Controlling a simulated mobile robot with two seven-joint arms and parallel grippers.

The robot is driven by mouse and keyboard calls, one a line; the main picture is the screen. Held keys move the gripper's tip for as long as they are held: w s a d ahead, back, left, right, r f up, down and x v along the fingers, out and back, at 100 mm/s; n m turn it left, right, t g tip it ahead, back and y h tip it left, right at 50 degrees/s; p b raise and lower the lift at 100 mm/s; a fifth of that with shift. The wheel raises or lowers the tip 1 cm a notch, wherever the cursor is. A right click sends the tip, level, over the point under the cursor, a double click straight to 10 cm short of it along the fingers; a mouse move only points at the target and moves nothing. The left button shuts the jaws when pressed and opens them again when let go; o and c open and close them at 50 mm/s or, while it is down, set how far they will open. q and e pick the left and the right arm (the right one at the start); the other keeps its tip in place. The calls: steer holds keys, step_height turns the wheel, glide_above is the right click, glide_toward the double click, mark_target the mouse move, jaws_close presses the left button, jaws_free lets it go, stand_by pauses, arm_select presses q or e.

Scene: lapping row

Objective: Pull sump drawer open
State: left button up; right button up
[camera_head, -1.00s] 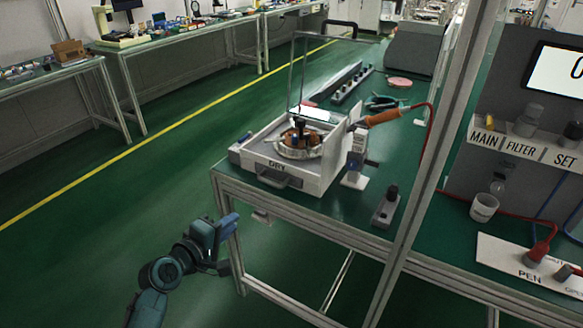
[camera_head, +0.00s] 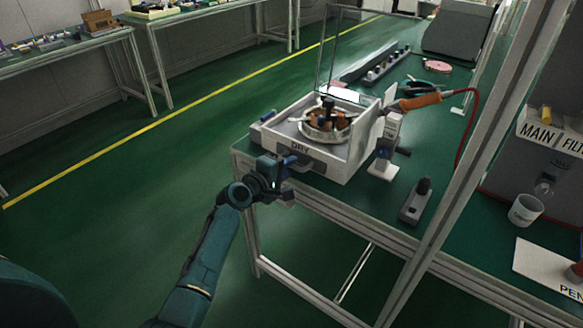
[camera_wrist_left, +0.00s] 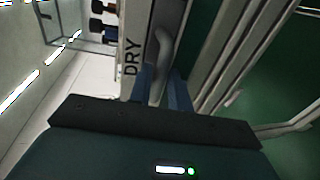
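The white lapping unit (camera_head: 335,168) stands at the near left corner of the green-topped bench. Its front bears the word DRY and a grey bar handle (camera_wrist_left: 163,62); the front looks flush, with no gap showing. My left gripper (camera_head: 290,163) is at the left end of this front, level with the handle. In the left wrist view its blue fingers (camera_wrist_left: 160,92) lie on either side of the handle's near end. Whether they press on it cannot be told. My right gripper is not in view.
A round plate with brown parts (camera_head: 326,124) sits in the unit. An orange-handled tool (camera_head: 418,101) with a red cable is at its right. A small grey block with a knob (camera_head: 415,202) stands nearer. A frame post (camera_head: 490,135) rises at right. The green floor at left is clear.

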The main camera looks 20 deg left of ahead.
arm_select(q)
steer(key=shift+x, duration=0.8)
jaws_close()
